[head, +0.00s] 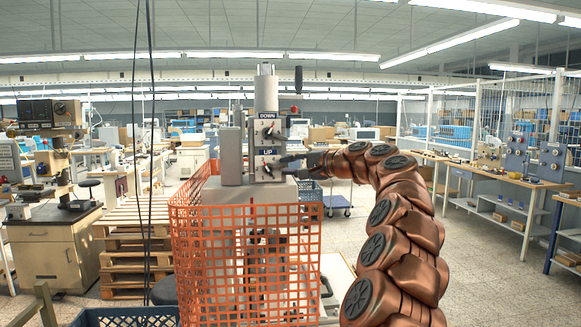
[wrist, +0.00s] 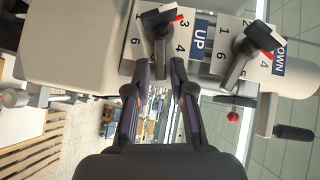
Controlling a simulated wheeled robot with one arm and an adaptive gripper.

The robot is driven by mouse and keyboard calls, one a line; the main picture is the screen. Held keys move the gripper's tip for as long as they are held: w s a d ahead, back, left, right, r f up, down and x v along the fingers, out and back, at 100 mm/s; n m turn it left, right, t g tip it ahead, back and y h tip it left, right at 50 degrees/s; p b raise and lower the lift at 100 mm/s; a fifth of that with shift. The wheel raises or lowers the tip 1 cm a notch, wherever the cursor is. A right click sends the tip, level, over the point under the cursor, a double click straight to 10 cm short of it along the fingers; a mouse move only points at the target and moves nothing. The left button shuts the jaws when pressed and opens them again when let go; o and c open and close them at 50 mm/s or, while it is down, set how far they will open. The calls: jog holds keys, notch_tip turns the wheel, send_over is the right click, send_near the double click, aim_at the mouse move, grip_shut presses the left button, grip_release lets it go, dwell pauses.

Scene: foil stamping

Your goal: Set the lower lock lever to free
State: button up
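The lower lock lever (head: 268,169) is on the block with the blue UP sign (head: 264,152), on the front of the grey machine. In the wrist view this lever (wrist: 159,20) has a dark head, a red pointer and a grey arm, over a white plate with numbers. My gripper (head: 291,163) reaches in from the right at this block. In the wrist view its fingers (wrist: 161,70) are apart, with the lever's grey arm end at or between the tips. I cannot tell whether they touch it.
A similar lever (wrist: 262,36) sits on the block with the DOWN sign (head: 269,115), above the UP block. An orange mesh guard (head: 210,240) surrounds the machine's lower part. Wooden pallets (head: 125,245) stand to the left.

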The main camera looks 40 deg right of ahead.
jog(key=shift+o, duration=0.9)
jog(key=s+d+r, duration=0.1)
jog(key=s, duration=1)
jog(key=shift+s+d+r, duration=0.2)
jog(key=shift+s+r, duration=0.2)
